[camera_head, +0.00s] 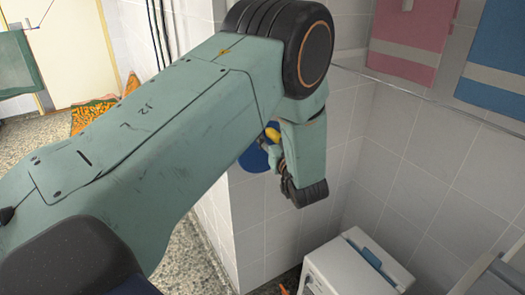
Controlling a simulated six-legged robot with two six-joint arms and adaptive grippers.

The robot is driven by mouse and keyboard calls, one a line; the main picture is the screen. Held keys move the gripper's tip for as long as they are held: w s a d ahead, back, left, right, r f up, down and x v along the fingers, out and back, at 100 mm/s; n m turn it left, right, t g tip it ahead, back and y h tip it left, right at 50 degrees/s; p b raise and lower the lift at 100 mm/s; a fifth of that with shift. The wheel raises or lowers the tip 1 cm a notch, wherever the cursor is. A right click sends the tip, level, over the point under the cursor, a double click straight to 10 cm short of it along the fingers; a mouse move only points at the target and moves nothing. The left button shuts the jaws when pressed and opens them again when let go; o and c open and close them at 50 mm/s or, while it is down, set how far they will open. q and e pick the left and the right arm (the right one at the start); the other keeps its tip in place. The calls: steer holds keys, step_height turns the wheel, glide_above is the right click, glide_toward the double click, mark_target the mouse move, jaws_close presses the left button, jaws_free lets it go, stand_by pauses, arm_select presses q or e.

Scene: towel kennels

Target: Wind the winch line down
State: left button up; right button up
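A blue round part (253,158), apparently the winch drum, sits on the corner of the white tiled wall. A yellow knob (272,134), apparently its crank handle, shows in front of it. My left arm reaches across the picture from the lower left, bends at a black elbow and drops to the winch. My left gripper (276,153) is right at the yellow knob. Its fingers are small and partly hidden by my own arm, so I cannot tell whether they are shut on the knob. The winch line cannot be made out clearly. My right gripper is not in view.
A pink towel (412,38) and a blue towel (497,62) hang on the wall at the upper right. A white box-like unit (352,270) stands below right. An orange patterned cloth (91,115) lies at the left on the speckled floor (35,131).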

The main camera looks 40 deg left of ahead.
arm_select(q)
steer(key=shift+o, duration=0.5)
steer(key=shift+f, duration=0.1)
steer(key=s+d+p, duration=0.3)
steer(key=d, duration=0.5)
steer(key=shift+s+d, duration=0.2)
steer(key=shift+s, duration=0.1)
steer(key=shift+a, duration=0.1)
